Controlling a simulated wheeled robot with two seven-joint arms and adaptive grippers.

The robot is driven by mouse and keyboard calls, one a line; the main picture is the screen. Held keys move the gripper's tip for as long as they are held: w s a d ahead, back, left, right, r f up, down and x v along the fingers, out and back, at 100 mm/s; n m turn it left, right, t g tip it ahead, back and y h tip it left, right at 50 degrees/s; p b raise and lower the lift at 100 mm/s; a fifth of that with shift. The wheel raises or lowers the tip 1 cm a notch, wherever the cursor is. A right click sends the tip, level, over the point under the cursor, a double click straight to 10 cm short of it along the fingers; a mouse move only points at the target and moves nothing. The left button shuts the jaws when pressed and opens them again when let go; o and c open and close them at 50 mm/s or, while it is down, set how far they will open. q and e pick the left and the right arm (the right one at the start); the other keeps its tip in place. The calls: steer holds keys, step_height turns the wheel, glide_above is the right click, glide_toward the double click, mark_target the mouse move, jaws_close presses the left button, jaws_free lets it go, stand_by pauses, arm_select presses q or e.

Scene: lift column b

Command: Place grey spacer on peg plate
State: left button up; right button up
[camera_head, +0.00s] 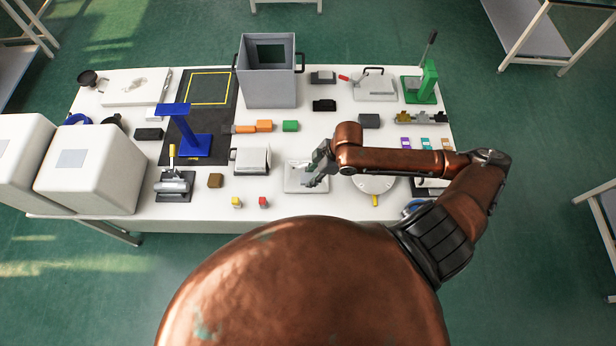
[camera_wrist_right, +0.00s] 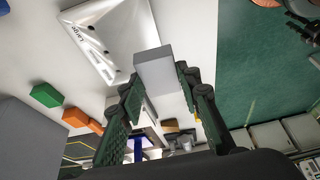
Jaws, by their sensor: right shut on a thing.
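My right gripper (camera_head: 318,165) reaches in from the right in the head view, above a white plate (camera_head: 296,186) near the front middle of the table. In the right wrist view, its fingers (camera_wrist_right: 158,95) are shut on a light grey block, the grey spacer (camera_wrist_right: 155,70). In that view, the white plate (camera_wrist_right: 125,30) lies beyond the spacer and carries dark lettering. The spacer's far end appears close to the plate's edge, but I cannot tell if they touch. I cannot make out pegs on the plate. My left gripper is not in view.
A handled white plate (camera_head: 250,159) and a blue stand (camera_head: 196,146) are to the left. Orange (camera_head: 264,125) and green blocks (camera_head: 290,126) lie behind. A round white disc (camera_head: 374,184) sits right of the plate. A tall grey bin (camera_head: 267,88) stands at the back.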

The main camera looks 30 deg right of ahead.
mark_target(308, 177)
steer(key=w+f, duration=0.1)
steer(key=f, duration=0.1)
steer(key=w+f, duration=0.1)
steer(key=w+d+f, duration=0.1)
steer(key=w+f, duration=0.1)
steer(key=shift+f, duration=1.75)
steer(key=o, duration=1.2)
steer(key=shift+f, duration=0.1)
steer(key=v, duration=1.2)
steer(key=shift+p, duration=0.3)
steer(key=shift+a, duration=0.1)
